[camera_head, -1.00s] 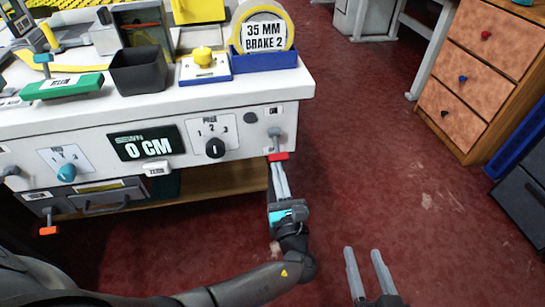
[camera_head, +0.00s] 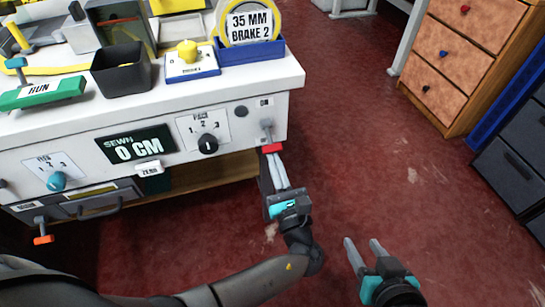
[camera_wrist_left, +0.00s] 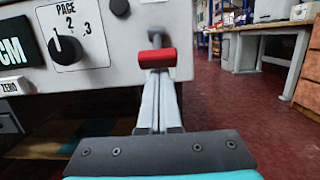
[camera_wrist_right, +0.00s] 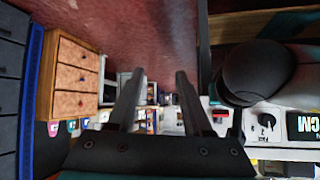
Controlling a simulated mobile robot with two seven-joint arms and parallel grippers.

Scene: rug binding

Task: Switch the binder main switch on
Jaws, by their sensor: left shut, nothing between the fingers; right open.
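A grey lever with a red handle (camera_head: 271,148) hangs at the right end of the bench's white front panel, below a small label (camera_head: 264,102) too small to read surely. It seems to be the main switch, and its handle points down. In the left wrist view the red handle (camera_wrist_left: 157,57) is straight ahead. My left gripper (camera_head: 277,160) is shut and empty, its fingertips right under the red handle; I cannot tell whether they touch. My right gripper (camera_head: 362,243) is open and empty, out over the floor to the right of the bench.
Left of the lever are a black pace knob (camera_head: 207,145), a zero button (camera_head: 150,168) and a teal knob (camera_head: 57,181). An orange-ended lever (camera_head: 43,239) hangs low at left. A drawer cabinet (camera_head: 455,60) stands back right. The red floor between is clear.

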